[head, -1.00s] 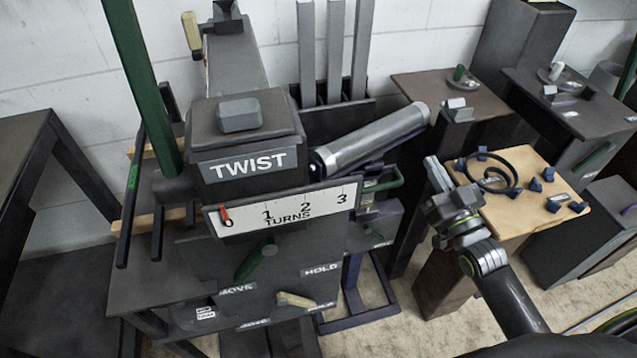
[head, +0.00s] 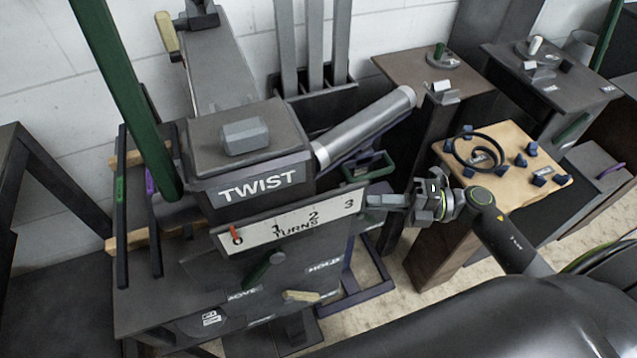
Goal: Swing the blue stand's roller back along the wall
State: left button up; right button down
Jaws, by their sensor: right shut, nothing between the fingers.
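The roller is a silver-grey cylinder (head: 366,128) that slants up to the right behind the TWIST box. The blue stand (head: 362,302) shows as a dark blue foot and post on the floor, partly hidden by the TWIST station. A dark blue arm lies under the roller. My right gripper (head: 374,201) is shut and empty, in front of and below the roller, fingers pointing left at the right end of the TURNS scale. I cannot tell whether it touches the scale. My left gripper is out of view.
The TWIST box (head: 250,160) and white TURNS scale (head: 290,222), red pointer at 0, stand left of the gripper. A wooden board (head: 500,200) with a black coil is to the right. The white wall is behind.

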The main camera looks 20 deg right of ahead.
pick_arm(q)
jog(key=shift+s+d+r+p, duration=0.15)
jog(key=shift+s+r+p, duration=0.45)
jog(key=shift+p, duration=0.35)
pick_arm(e)
jog(key=w+d+x, duration=0.1)
jog(key=w+x, duration=0.1)
jog(key=x, duration=1)
jog(key=shift+w, duration=0.3)
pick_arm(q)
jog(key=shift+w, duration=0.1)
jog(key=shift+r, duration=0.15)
pick_arm(e)
jog(key=shift+w+r, duration=0.1)
